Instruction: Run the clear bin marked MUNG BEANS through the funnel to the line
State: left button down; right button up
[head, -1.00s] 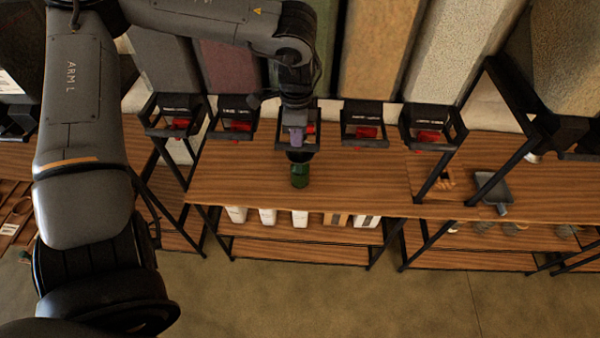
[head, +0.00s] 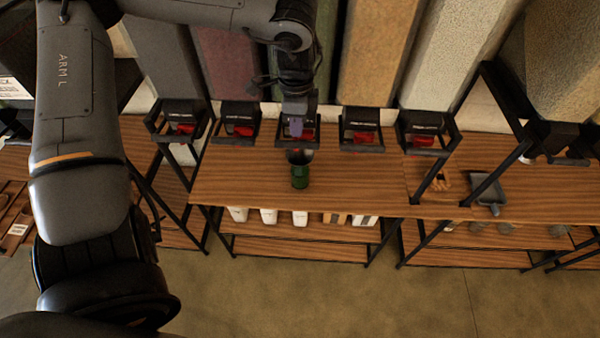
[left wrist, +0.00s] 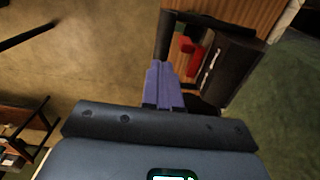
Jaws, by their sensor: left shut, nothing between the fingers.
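A tall clear bin with green contents (head: 326,45) stands in the middle of the row, partly hidden by my left arm; its label is not readable. Its dark outlet frame (head: 281,143) with a red part sits above the counter. In the left wrist view the green bin (left wrist: 285,100) is at the right and the red lever (left wrist: 195,60) shows at the outlet. My left gripper (head: 296,128) is at this outlet; its purple fingers (left wrist: 163,78) are together and empty, left of the lever. A dark funnel (head: 299,156) sits on a green jar (head: 300,178) below. My right gripper is not in view.
Similar outlets with red parts stand on both sides, such as the tan bin's (head: 361,135) and the reddish bin's (head: 235,128). The wooden counter (head: 240,190) is clear around the jar. White containers (head: 268,216) stand on the shelf below. A grey scoop (head: 489,192) lies at the right.

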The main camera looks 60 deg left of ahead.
pick_arm(q)
notch_tip(320, 180, up, 5)
jog(key=p, duration=0.3)
dwell(0.4)
